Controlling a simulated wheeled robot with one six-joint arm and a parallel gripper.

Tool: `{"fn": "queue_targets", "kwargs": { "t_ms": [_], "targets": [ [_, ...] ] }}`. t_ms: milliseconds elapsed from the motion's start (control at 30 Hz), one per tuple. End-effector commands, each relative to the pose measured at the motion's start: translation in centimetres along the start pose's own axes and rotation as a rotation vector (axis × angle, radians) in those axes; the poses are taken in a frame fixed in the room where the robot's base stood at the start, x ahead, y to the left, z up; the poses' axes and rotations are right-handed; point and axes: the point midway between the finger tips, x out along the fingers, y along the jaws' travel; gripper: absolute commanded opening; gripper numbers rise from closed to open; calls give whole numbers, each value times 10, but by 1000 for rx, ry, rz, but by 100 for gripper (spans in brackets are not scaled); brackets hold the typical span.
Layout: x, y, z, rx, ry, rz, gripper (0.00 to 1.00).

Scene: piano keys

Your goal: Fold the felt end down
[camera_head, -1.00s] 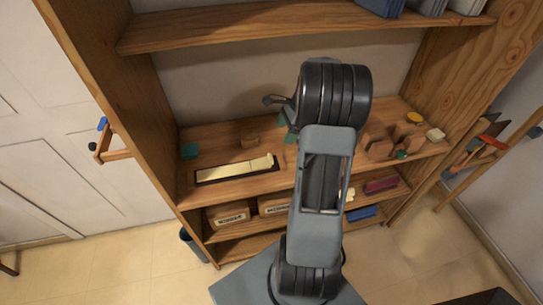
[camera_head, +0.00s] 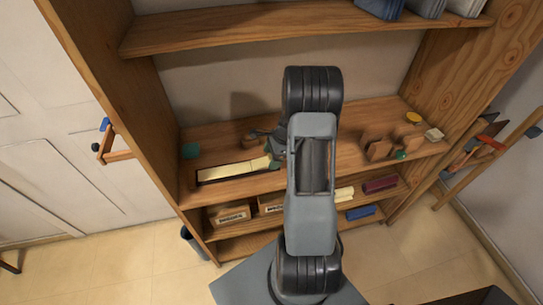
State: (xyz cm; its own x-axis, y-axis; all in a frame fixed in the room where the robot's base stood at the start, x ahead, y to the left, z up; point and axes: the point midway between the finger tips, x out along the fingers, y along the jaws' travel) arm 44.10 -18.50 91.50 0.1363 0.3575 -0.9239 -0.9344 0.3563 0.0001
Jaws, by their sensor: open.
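A long cream piano key (camera_head: 230,171) lies on a dark tray (camera_head: 205,181) on the middle shelf. A small green piece (camera_head: 273,160), which may be the felt, shows by the key's right end. I cannot tell whether it is folded or flat. My gripper (camera_head: 262,137) is open, just above and behind the key's right end, close to the green piece. My arm hides what lies to the right of it. I cannot tell whether the fingers touch anything.
A teal square (camera_head: 190,151) lies at the shelf's left. A small wooden block (camera_head: 250,141) stands behind the key, partly hidden by my gripper. Wooden blocks (camera_head: 379,148) and a yellow disc (camera_head: 413,118) are at the right. The upper shelf (camera_head: 250,33) overhangs.

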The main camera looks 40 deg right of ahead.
Motion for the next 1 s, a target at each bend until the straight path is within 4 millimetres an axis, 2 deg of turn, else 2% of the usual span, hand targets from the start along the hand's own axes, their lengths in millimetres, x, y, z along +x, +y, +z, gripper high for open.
{"fn": "queue_targets", "kwargs": {
  "t_ms": [233,900,1000],
  "targets": [
    [0,0,0,0,0,0,79],
    [0,0,0,-1,0,0,15],
    [0,0,0,-1,0,0,10]
  ]
}}
